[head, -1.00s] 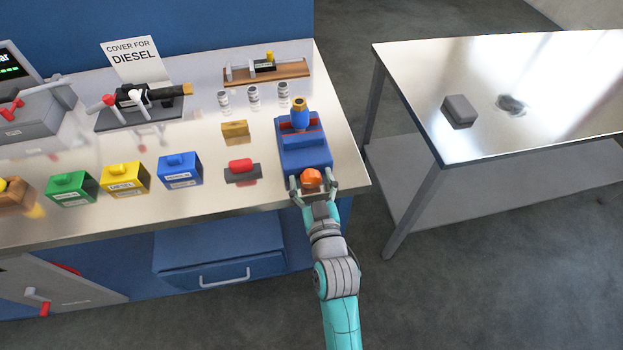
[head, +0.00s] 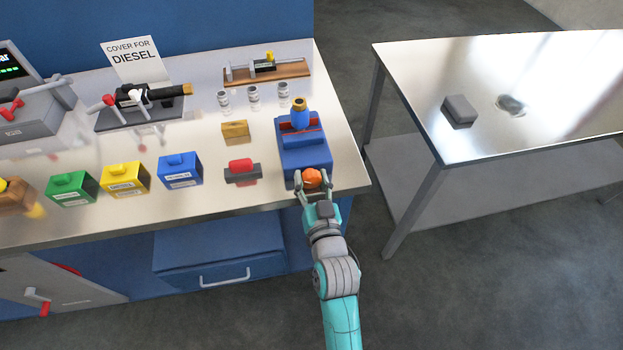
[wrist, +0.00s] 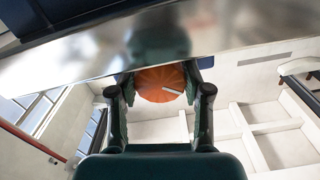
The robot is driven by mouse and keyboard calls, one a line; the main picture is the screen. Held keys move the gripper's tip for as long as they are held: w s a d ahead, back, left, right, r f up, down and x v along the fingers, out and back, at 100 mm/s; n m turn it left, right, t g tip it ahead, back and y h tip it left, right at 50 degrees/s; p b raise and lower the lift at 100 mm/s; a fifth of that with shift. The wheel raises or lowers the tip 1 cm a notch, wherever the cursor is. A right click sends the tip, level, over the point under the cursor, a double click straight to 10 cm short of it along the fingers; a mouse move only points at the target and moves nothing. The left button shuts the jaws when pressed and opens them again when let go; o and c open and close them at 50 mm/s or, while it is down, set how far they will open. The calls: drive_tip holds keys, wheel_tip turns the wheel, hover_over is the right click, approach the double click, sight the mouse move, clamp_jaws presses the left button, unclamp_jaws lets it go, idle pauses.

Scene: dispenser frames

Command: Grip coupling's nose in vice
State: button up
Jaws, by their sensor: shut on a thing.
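The blue vice (head: 304,160) stands at the right end of the bench, with red-edged jaws. The coupling (head: 300,118), a blue body with a brass-coloured top ring, stands upright at the jaws. Its lower end is hidden, so I cannot tell whether the jaws touch it. An orange knob (head: 312,178) is at the near end of the vice. My gripper (head: 314,180) is shut on this knob, with a finger on each side. The wrist view shows the orange knob (wrist: 160,84) between the fingers (wrist: 160,100); the coupling is out of that view.
Blue (head: 180,170), yellow (head: 124,177) and green (head: 72,188) boxes line the bench front to the left. A red-topped block (head: 241,169) sits just left of the vice. A second metal table (head: 540,85) stands right, across a floor gap.

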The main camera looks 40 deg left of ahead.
drive_tip(key=shift+m, duration=0.6)
drive_tip(key=o, duration=1.2)
drive_tip(key=shift+c, duration=0.2)
drive_tip(key=shift+d, duration=0.1)
drive_tip(key=v, duration=1.2)
